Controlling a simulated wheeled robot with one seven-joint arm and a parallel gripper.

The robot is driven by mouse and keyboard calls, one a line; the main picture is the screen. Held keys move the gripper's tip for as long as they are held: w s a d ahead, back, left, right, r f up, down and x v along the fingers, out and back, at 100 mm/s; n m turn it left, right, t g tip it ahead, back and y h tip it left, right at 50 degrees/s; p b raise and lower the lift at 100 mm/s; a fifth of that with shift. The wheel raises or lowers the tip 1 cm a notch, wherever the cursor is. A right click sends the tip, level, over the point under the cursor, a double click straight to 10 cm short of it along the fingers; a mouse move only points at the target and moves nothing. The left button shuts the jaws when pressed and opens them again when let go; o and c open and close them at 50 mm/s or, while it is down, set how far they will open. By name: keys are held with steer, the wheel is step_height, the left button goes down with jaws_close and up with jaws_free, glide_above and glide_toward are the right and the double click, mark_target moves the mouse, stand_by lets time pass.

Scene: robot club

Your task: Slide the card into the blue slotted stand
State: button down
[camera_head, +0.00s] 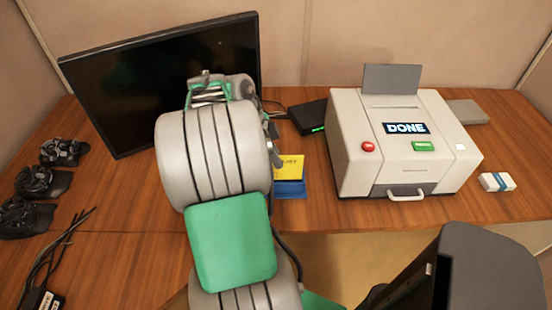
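A yellow card (290,167) with dark printing shows just right of my arm. It appears upright, directly above or in the blue slotted stand (291,189) on the desk. The left sides of both are hidden by my arm, and I cannot tell whether the card's lower edge is inside the slot. My gripper is mostly hidden behind the large grey joint of my arm. Only small grey and dark parts show at that joint's right edge, close to the card. I cannot see the fingertips, nor whether they touch the card.
A white printer-like machine (352,160) reading "DONE" stands to the right, with a black box (309,117) beside it. A monitor (120,90) stands behind my arm. Game controllers (40,180) and cables (62,255) lie left. A small white-and-blue block (497,182) lies far right.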

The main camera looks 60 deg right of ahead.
steer(key=shift+f+b, duration=1.95)
steer(key=shift+b, duration=0.05)
stand_by(0.6)
steer(key=c, duration=1.1)
jaws_free()
steer(key=shift+c, duration=0.2)
steer(key=shift+r, duration=0.15)
steer(key=shift+r+p, duration=2.65)
steer(key=shift+r, duration=0.8)
